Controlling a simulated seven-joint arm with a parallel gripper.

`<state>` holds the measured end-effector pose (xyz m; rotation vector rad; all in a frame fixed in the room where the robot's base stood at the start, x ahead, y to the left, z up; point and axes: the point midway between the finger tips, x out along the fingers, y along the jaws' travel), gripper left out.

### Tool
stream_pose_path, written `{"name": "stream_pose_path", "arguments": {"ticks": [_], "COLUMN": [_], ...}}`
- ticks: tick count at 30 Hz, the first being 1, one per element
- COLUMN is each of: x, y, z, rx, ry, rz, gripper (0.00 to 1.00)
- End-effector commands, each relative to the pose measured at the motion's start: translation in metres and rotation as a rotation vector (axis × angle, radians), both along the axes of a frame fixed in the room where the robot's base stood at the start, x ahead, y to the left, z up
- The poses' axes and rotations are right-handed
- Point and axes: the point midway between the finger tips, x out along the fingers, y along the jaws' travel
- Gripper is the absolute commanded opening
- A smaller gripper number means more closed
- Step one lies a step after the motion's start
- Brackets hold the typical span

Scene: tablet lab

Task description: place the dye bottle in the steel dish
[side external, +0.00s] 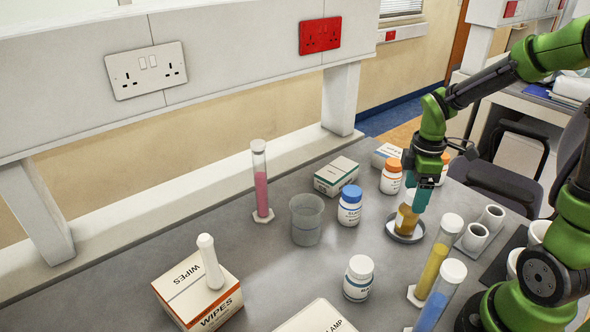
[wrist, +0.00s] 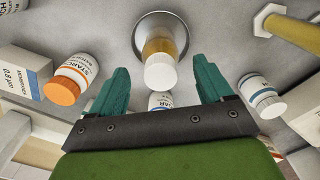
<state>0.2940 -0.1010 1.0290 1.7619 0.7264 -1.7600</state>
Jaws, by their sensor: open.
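The dye bottle, an amber bottle with a white cap (side external: 405,221), stands in the steel dish (side external: 391,234) at the right of the bench, leaning slightly in the side view. In the wrist view, the bottle (wrist: 162,52) rises from inside the round dish (wrist: 147,24), with its cap towards me. My gripper (side external: 420,204) is open, with its teal fingers at the upper part of the bottle. In the wrist view, the gripper (wrist: 162,77) has a finger on either side of the cap, with clear gaps. A finger partly covers the bottle in the side view.
A yellow cylinder (side external: 434,262) and a blue-filled cylinder (side external: 437,302) stand in front of the dish. A blue-capped bottle (side external: 349,210), a beaker (side external: 306,225) and an orange-capped bottle (side external: 391,180) stand left and behind.

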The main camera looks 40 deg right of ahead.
Motion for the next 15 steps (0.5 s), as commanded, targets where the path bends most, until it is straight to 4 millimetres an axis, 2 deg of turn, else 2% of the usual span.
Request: {"name": "stream_pose_path", "arguments": {"ticks": [1,6,9,15], "x": [0.001,0.001,0.001,-0.001], "y": [0.0,0.0,0.0,0.004], "z": [0.013,0.048,0.063,0.08], "rx": [-0.004,-0.003,-0.001,-0.002], "ry": [-0.006,-0.006,-0.004,-0.015], "rz": [0.001,0.001,0.0,-0.02], "gripper": [0.8,0.8,0.8,0.8]}}
